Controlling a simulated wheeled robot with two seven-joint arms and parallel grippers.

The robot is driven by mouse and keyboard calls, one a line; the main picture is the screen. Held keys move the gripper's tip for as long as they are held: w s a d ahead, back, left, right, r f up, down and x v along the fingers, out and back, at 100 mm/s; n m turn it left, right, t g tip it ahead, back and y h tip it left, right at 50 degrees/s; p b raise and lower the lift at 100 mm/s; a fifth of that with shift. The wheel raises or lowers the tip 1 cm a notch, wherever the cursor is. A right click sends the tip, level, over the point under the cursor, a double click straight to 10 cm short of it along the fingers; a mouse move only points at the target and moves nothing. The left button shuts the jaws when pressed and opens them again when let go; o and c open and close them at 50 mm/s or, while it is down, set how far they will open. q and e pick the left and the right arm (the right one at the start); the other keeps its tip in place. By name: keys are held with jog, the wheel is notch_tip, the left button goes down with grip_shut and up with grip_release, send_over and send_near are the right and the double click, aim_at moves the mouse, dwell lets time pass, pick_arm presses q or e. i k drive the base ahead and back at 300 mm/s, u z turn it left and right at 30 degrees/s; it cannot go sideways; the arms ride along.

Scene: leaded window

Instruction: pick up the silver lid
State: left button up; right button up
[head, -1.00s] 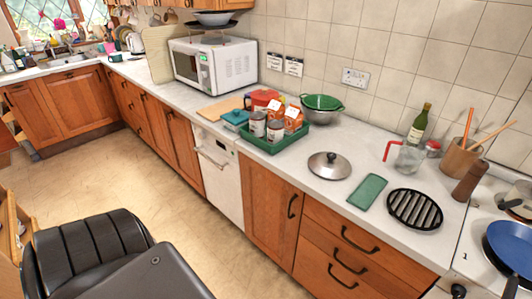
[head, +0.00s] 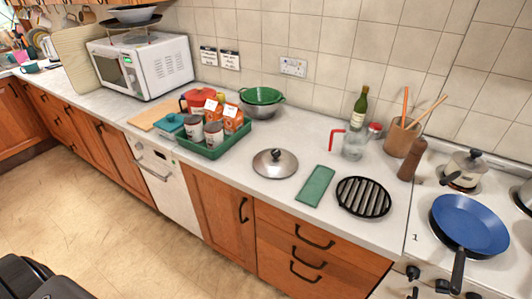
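The silver lid (head: 275,163) lies on the white worktop in the head view, right of the green tray, with its dark knob upward. Nothing covers it. Neither of my grippers shows in the head view. A dark part at the bottom left corner seems to be my own body, well short of the worktop.
Left of the lid is a green tray (head: 214,152) with cans and cartons. Right of it lie a green cloth (head: 315,186) and a black round grill (head: 363,197). Behind stand a green colander (head: 261,101) and a glass jug (head: 353,146). A blue pan (head: 470,224) sits on the stove at right.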

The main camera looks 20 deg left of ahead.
aim_at(274, 163)
jog(key=u, duration=0.4)
jog(key=i, duration=0.6)
jog(key=z, duration=1.9)
